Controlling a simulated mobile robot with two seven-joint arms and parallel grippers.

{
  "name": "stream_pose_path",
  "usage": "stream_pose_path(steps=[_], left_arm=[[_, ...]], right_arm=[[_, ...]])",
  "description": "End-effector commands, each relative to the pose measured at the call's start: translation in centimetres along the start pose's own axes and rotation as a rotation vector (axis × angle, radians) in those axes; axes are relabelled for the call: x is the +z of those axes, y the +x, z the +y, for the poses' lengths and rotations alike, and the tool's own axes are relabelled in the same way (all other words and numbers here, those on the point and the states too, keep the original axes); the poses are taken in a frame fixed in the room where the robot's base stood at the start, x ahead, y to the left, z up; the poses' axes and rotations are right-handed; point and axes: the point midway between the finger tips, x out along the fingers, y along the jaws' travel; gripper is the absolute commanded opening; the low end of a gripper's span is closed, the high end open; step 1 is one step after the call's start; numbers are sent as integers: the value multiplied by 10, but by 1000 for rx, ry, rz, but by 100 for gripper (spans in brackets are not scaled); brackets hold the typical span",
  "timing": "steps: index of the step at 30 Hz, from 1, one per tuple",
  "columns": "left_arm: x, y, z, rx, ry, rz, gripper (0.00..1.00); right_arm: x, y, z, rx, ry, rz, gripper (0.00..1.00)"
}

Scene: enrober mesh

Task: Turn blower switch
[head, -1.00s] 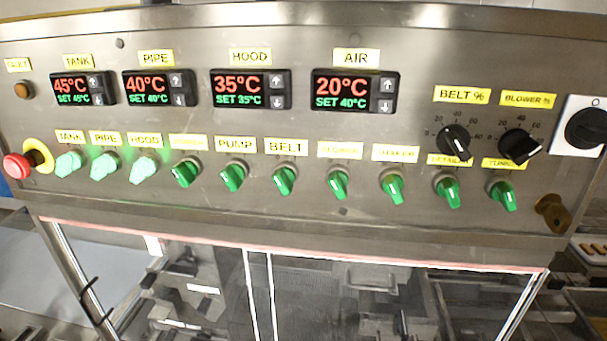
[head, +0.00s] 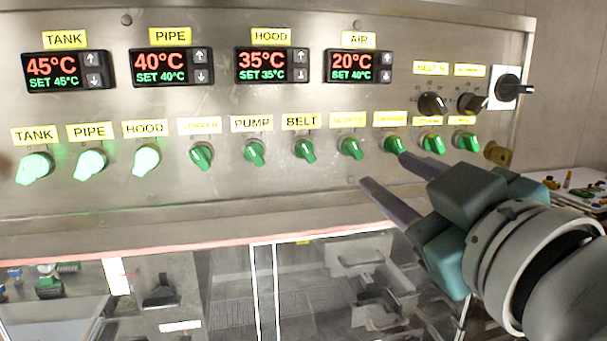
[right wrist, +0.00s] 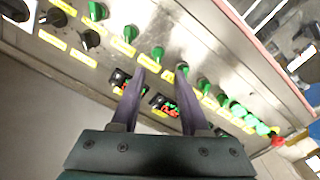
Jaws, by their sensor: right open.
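The blower switch (head: 350,147) is a green knob in the lower row of the steel control panel, between the belt switch (head: 305,150) and the shaker switch (head: 394,145). Its yellow label (head: 347,120) is blurred. My right gripper (head: 383,170) is open and empty, in front of the panel just below and right of the blower switch. In the right wrist view the two fingers (right wrist: 160,70) point at the switch row, and the blower switch (right wrist: 157,53) shows just beyond the gap between the tips. I see no contact. My left gripper is out of view.
The tank (head: 35,167), pipe (head: 90,163) and hood (head: 146,160) switches glow green. Temperature displays sit above the row. Two black dials and a main switch (head: 508,87) are at the right. Glass panes lie below the panel. A cluttered table (head: 580,185) stands far right.

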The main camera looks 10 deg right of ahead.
Motion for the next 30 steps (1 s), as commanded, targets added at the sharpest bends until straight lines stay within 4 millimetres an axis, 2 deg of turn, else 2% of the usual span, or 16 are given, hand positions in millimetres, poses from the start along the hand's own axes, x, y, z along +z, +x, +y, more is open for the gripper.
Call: stream_pose_path(steps=[9, 16, 22, 30], left_arm=[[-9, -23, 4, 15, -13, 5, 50], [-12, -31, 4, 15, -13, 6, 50], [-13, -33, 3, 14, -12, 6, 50], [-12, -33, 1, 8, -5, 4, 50]], right_arm=[[-5, 48, 3, 0, 2, -2, 45], [-2, 80, 2, 0, 3, -4, 45], [-1, 92, 1, -1, 2, -4, 45], [0, 94, 0, -1, 3, -3, 45]])
